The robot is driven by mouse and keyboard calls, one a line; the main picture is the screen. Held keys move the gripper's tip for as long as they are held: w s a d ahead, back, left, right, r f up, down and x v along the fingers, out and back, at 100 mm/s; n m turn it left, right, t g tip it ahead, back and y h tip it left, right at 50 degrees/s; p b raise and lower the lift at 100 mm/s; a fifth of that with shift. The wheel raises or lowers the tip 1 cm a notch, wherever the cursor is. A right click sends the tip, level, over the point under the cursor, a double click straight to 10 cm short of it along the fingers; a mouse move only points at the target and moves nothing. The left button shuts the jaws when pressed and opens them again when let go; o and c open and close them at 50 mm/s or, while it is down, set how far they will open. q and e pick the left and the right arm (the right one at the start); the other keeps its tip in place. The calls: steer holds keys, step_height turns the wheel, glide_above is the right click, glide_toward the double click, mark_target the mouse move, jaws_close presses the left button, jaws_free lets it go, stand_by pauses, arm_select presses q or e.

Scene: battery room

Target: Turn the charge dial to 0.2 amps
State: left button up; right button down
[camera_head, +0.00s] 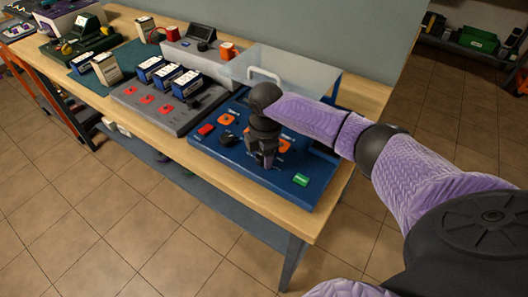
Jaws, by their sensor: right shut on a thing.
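A blue charger panel (250,178) lies on the wooden bench under my right arm. My right gripper (267,161) points down onto the panel's middle and is shut on what seems to be a dial. The dial is mostly hidden by the fingers, and its setting cannot be read. Orange marking (284,146) shows just right of the fingers. A black knob (227,139) stands left of the gripper, apart from it. My left gripper is not in view.
A red switch (206,130) and a green switch (301,180) sit on the panel. A clear cover with a white handle (264,74) stands behind it. A grey charging tray (160,112) with blue-and-white batteries is to the left. The bench's front edge (224,186) is close.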

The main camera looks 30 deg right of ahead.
steer(key=shift+r+m+p, duration=0.2)
steer(key=shift+m+p, duration=0.3)
steer(key=shift+p, duration=0.25)
steer(key=m+p, duration=0.2)
steer(key=shift+r+p, duration=0.1)
steer(key=shift+p, duration=0.2)
steer(key=m+p, duration=0.2)
steer(key=shift+m, duration=0.3)
steer(key=shift+a+f+m+p, duration=0.15)
steer(key=shift+m+p, duration=0.4)
steer(key=shift+m, duration=0.95)
steer(key=shift+f, duration=0.1)
